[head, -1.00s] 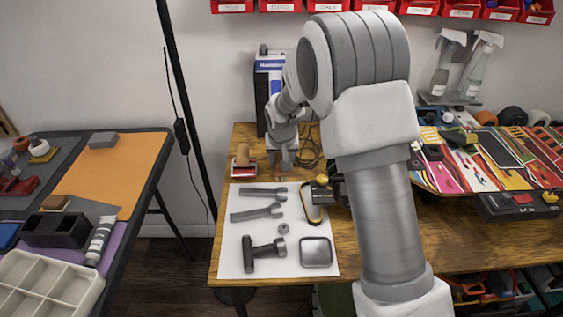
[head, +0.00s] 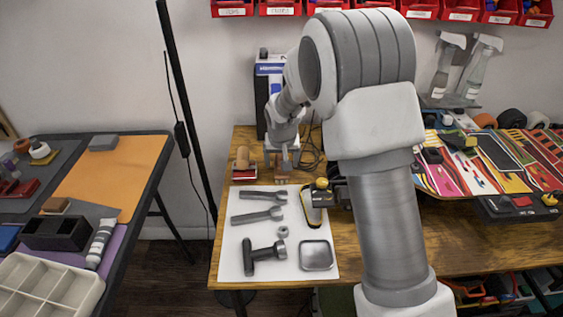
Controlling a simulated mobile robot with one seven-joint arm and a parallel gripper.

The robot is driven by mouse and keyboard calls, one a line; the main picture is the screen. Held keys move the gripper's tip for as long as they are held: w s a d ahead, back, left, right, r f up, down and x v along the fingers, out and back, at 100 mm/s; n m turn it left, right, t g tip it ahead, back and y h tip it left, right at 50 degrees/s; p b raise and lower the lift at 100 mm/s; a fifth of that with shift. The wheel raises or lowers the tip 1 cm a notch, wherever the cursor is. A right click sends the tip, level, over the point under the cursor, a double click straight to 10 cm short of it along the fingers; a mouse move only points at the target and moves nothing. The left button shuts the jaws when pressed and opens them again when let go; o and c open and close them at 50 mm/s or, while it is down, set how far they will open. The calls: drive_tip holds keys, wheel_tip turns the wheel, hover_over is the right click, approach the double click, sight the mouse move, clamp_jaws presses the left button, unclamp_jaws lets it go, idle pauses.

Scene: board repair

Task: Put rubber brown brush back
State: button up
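My gripper (head: 283,170) points down over the back left of the wooden workbench, just right of a small brush-like thing with a rounded brown top and red-and-white base (head: 243,165). I cannot tell if this is the rubber brown brush. A small brownish patch (head: 282,180) shows right at my fingertips, at the back edge of the white tool sheet. It is too small to tell whether it is held or lies on the bench. The finger opening is too small to make out.
The white sheet (head: 235,272) holds wrenches, a hammer-like tool, a square metal tray and a yellow-black tool. A blue-and-white box (head: 268,80) and a cable stand behind my gripper. Colourful boards (head: 490,160) lie at right. A black pole (head: 185,110) stands between the tables.

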drive_tip(key=s+d+r+p, duration=0.1)
drive_tip(key=s+d+r, duration=0.1)
drive_tip(key=s+r, duration=0.5)
drive_tip(key=s+d+r+p, duration=0.1)
drive_tip(key=s+d+r, duration=0.15)
drive_tip(key=r, duration=0.75)
drive_tip(key=s+d+r, duration=0.2)
drive_tip(key=s, duration=0.6)
drive_tip(key=s+d+r, duration=0.2)
drive_tip(key=s+d, duration=0.1)
drive_tip(key=s, duration=0.6)
drive_tip(key=s+d+r+t, duration=0.1)
drive_tip(key=s+d, duration=0.1)
drive_tip(key=s, duration=0.6)
drive_tip(key=shift+s+d+r, duration=0.15)
drive_tip(key=shift+d+r, duration=0.15)
drive_tip(key=shift+r, duration=0.1)
wheel_tip(320, 180, up, 13)
drive_tip(key=p, duration=1.3)
drive_tip(key=shift+r, duration=0.2)
drive_tip(key=shift+f, duration=0.1)
drive_tip(key=c, duration=0.5)
drive_tip(key=shift+d, duration=0.2)
